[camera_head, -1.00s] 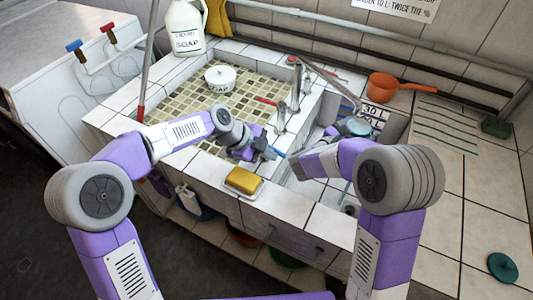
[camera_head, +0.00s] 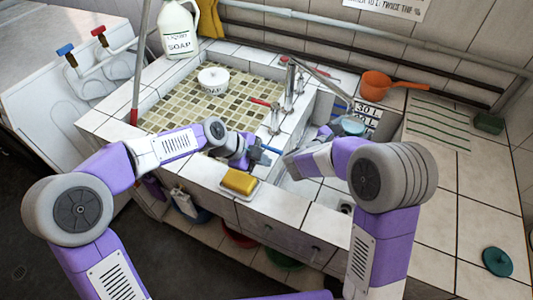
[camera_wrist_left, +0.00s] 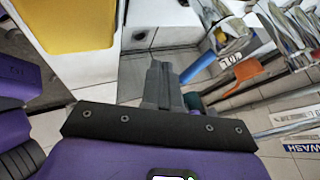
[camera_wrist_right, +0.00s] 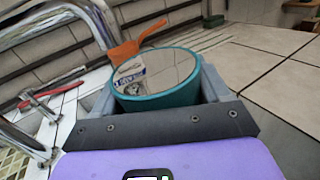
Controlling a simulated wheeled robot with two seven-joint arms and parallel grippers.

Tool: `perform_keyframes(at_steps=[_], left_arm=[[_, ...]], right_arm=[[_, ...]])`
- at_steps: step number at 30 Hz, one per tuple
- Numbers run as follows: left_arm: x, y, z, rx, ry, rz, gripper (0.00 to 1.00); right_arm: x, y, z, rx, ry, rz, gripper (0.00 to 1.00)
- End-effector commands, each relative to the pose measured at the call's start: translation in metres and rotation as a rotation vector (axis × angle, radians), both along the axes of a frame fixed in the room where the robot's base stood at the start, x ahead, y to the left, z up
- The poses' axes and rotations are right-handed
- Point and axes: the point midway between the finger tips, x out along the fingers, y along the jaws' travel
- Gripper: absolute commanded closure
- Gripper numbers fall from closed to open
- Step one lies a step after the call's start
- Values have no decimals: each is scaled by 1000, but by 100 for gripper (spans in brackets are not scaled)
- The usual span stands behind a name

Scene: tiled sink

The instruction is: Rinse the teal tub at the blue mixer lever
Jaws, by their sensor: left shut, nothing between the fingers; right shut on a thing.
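The teal tub (camera_wrist_right: 160,98) sits between the fingers of my right gripper (camera_wrist_right: 158,85), which is shut on it. A shiny, mirror-like surface shows inside its rim. In the head view the tub (camera_head: 352,127) is over the right basin, partly behind my right arm. The blue mixer lever (camera_head: 270,149) points out at the front of the divider between the basins. My left gripper (camera_head: 258,153) is shut and empty, close beside the lever. In the left wrist view the lever (camera_wrist_left: 198,68) is just right of the closed fingertips (camera_wrist_left: 162,68); I cannot tell whether they touch.
A yellow sponge (camera_head: 238,181) lies on a white dish at the front ledge. A red lever (camera_head: 261,102) and curved metal spouts rise behind. A soap bowl (camera_head: 213,79) is in the left basin. An orange dipper (camera_head: 377,84) lies behind the tub. The right counter is mostly clear.

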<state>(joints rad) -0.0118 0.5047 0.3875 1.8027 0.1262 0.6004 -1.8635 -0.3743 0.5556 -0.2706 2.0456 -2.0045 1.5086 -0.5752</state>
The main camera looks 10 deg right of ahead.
Motion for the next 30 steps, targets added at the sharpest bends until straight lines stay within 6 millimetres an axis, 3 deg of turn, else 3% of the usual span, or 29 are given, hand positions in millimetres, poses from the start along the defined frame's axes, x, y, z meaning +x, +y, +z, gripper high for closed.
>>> perform_keyframes(at_steps=[3,9,18,30], left_arm=[[-14,10,-3,0,2,3,100],[-19,34,30,-1,-4,6,100],[-28,60,62,0,-2,4,100],[-33,70,74,1,-1,24,100]], right_arm=[[0,0,1,-1,-3,0,60],[0,0,1,-1,-3,0,60],[0,0,1,-1,-3,0,60],[0,0,1,-1,-3,0,60]])
